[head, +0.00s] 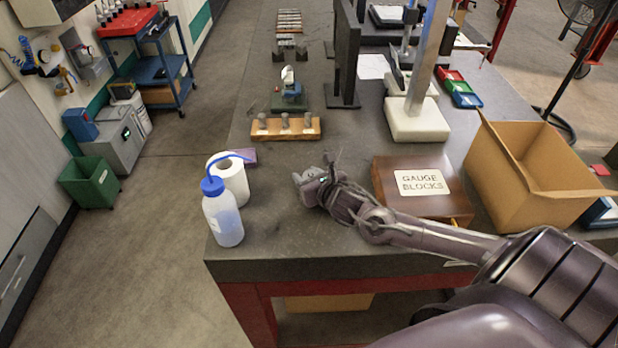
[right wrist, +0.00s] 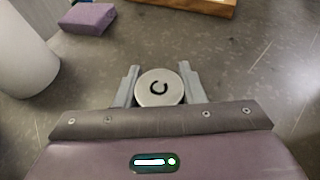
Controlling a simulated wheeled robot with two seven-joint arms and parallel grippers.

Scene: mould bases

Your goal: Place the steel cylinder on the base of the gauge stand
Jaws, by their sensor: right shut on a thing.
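The steel cylinder (right wrist: 159,88) shows in the right wrist view as a round metal face with a dark C-shaped mark. My right gripper (right wrist: 160,80) is shut on it, one finger on each side. In the head view the right gripper is over the near part of the bench, left of the gauge blocks box; the cylinder cannot be made out there. The gauge stand (head: 418,120) has a pale, square base and an upright column, and stands farther back and to the right. The front of its base looks clear. My left gripper is not in view.
A wooden gauge blocks box (head: 385,178) and an open carton (head: 535,175) stand right of the gripper. A wooden rack (head: 262,133) and dark angle plate (head: 346,70) stand behind.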

